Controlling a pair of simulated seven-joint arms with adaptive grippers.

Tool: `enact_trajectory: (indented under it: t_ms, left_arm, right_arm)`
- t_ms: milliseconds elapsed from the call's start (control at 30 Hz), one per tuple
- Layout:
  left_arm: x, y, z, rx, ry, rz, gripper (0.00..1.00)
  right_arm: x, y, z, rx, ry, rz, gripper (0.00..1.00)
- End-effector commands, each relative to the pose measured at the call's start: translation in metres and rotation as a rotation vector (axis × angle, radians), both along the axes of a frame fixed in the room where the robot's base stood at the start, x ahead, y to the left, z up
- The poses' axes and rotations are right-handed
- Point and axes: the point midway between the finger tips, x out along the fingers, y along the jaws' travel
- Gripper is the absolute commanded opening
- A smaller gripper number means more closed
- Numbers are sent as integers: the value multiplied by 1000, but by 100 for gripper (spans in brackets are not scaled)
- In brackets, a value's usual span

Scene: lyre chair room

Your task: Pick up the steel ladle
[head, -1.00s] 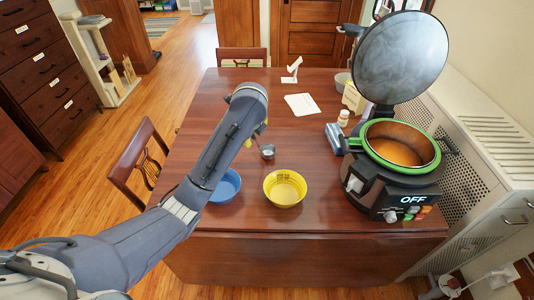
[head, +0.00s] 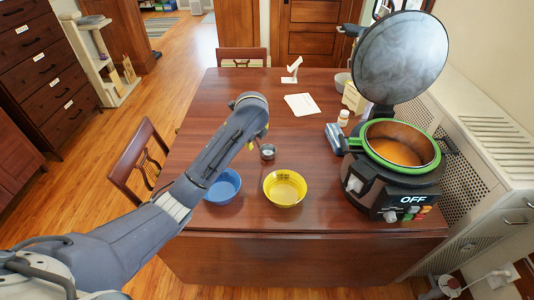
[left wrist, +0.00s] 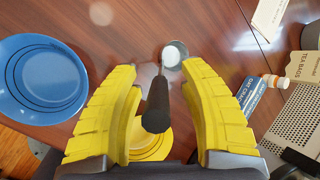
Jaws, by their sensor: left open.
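The steel ladle (head: 267,152) is on the table behind the two bowls; in the head view only its small round metal bowl shows clearly. In the left wrist view its black handle (left wrist: 156,104) points toward me between my fingers, with the shiny bowl (left wrist: 174,54) beyond. My left gripper (left wrist: 160,72) is open, its yellow fingers on either side of the handle and apart from it. In the head view my left arm hides most of that gripper. My right gripper is not in view.
A blue bowl (head: 223,187) and a yellow bowl (head: 285,188) stand on the table (head: 330,222) near the front. A cooker with a green rim (head: 437,155) and raised lid (head: 402,55) stands at right. A paper (head: 301,104) lies farther back.

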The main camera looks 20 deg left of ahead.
Motion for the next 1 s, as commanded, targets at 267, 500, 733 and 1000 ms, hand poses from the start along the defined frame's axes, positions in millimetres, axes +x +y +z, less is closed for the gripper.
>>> enact_trajectory:
  t_ms: [267, 500, 733, 1000]
  left_arm:
    - [0, 0, 0, 0, 0, 0, 26]
    - [0, 0, 0, -1, 0, 0, 0]
    - [0, 0, 0, -1, 0, 0, 0]
    - [0, 0, 1, 0, -1, 0, 0]
  right_arm:
    - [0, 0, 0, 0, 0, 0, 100]
    - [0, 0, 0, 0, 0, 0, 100]
    - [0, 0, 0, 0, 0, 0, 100]
    - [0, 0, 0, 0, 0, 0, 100]
